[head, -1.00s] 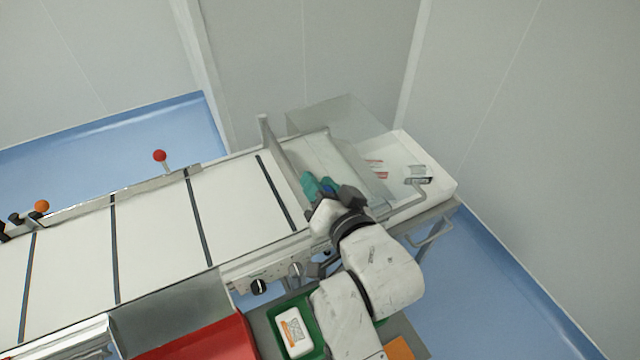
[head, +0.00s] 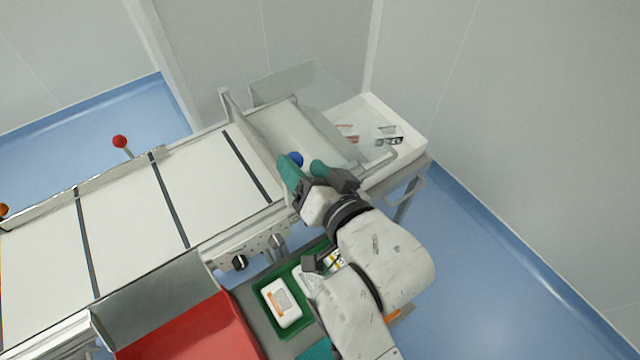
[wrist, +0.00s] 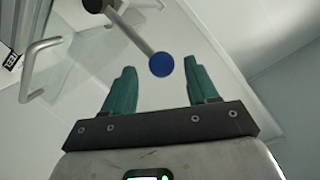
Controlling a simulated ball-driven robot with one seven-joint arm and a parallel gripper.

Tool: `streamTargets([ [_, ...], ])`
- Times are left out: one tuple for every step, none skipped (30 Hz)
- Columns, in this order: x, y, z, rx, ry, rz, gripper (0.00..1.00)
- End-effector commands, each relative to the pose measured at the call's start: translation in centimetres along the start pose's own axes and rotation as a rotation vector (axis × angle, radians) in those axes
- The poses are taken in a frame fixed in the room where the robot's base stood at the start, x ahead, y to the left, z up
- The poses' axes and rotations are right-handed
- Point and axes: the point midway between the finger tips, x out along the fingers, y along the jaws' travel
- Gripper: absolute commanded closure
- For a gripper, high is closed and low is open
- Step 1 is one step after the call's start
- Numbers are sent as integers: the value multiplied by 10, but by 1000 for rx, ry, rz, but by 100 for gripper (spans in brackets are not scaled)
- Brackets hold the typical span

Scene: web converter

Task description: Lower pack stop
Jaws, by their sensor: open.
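A lever with a round blue knob (head: 296,159) stands at the right end of the conveyor; it seems to be the pack stop's handle. In the wrist view the blue knob (wrist: 161,64) sits on a slim grey rod (wrist: 133,34) that runs up-left to a dark pivot. My gripper (head: 303,167) has green fingers and is open and empty. In the wrist view the knob lies between the fingertips of my gripper (wrist: 161,78), with clear space on both sides. I cannot tell its depth from them. My gripper hides the lower lever in the head view.
The white belt (head: 205,180) with dark crossbars runs left. A clear guard (head: 310,88) and a white outfeed tray (head: 410,140) lie beyond my gripper. A red bin (head: 190,335) and a green tray (head: 268,312) stand in front. A red-knobbed lever (head: 120,141) is at the far side.

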Motion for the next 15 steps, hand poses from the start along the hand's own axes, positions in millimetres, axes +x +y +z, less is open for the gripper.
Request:
streamTargets([
  [-10,1,2,1,1,0,42],
  [-16,1,1,1,1,0,42],
  [-23,2,2,1,0,1,42],
  [-28,1,1,1,0,1,42],
  [-32,1,1,1,0,0,42],
  [-37,1,1,2,0,0,42],
  [-40,1,1,2,-1,1,42],
  [-44,1,1,1,0,1,42],
  [-47,1,1,1,-1,1,42],
  [-49,1,1,1,-1,1,42],
  [-50,1,1,1,-1,1,42],
  [-52,1,0,1,0,0,42],
  [-53,1,0,1,0,0,42],
  [-53,1,0,1,0,0,42],
  [-54,1,0,0,-1,0,42],
])
